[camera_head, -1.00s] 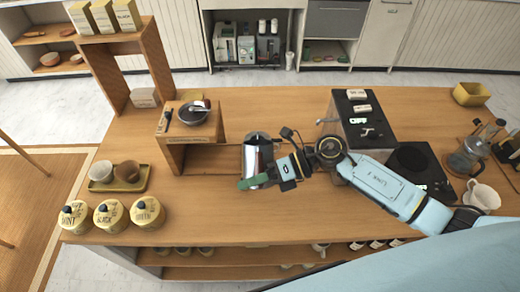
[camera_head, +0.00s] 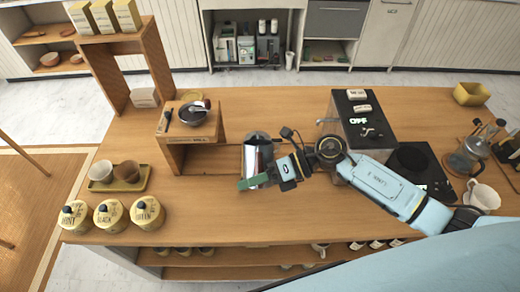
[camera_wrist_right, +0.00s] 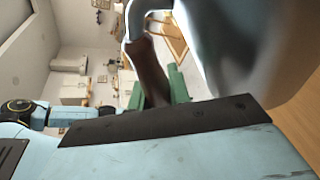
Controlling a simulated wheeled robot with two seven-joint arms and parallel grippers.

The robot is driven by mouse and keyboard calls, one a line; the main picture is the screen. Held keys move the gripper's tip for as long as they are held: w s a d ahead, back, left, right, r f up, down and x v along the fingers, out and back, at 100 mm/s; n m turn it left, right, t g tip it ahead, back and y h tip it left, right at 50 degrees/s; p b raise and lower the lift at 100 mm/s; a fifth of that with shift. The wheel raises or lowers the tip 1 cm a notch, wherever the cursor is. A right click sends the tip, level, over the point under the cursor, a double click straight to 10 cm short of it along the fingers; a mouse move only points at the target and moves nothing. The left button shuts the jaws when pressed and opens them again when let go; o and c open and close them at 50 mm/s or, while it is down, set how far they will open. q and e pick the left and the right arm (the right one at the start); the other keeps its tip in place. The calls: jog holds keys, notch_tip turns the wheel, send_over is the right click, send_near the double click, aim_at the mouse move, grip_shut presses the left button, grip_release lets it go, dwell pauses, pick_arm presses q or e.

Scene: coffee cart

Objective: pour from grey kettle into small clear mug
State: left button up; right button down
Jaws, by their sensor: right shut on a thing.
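The grey kettle (camera_head: 257,155) is near the middle of the counter, beside the right side of the small wooden stand. My right gripper (camera_head: 258,183), with green fingers, is at the kettle's near side. In the right wrist view, the green fingers (camera_wrist_right: 157,92) are shut around the kettle's dark brown handle (camera_wrist_right: 148,66), and the kettle's shiny body (camera_wrist_right: 235,40) fills the upper right. I cannot tell whether the kettle's base touches the counter. I cannot make out a small clear mug; the kettle and gripper may hide it. My left gripper is not in view.
The wooden stand (camera_head: 172,151) holds a dark bowl (camera_head: 193,114). A tray (camera_head: 104,186) with two cups and several canisters (camera_head: 110,216) stand left. A black-topped machine (camera_head: 372,128), glass pot (camera_head: 467,160) and white cup (camera_head: 484,196) stand right.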

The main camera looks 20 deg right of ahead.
jog(key=shift+s+a+f+n+t+b, duration=0.1)
jog(key=shift+s+f+n+t+b, duration=0.1)
jog(key=shift+f+b, duration=0.35)
jog(key=shift+s+f+n+t+b, duration=0.1)
jog(key=shift+f+n+b, duration=0.1)
jog(key=shift+f+b, duration=0.3)
jog(key=shift+w, duration=0.1)
jog(key=shift+r+p, duration=0.45)
dwell(0.4)
jog(key=shift+w+r+m+p, duration=0.15)
jog(key=shift+r+m+p, duration=0.15)
jog(key=shift+r+p, duration=0.15)
dwell(0.3)
jog(key=shift+w+r, duration=0.1)
jog(key=shift+r, duration=0.2)
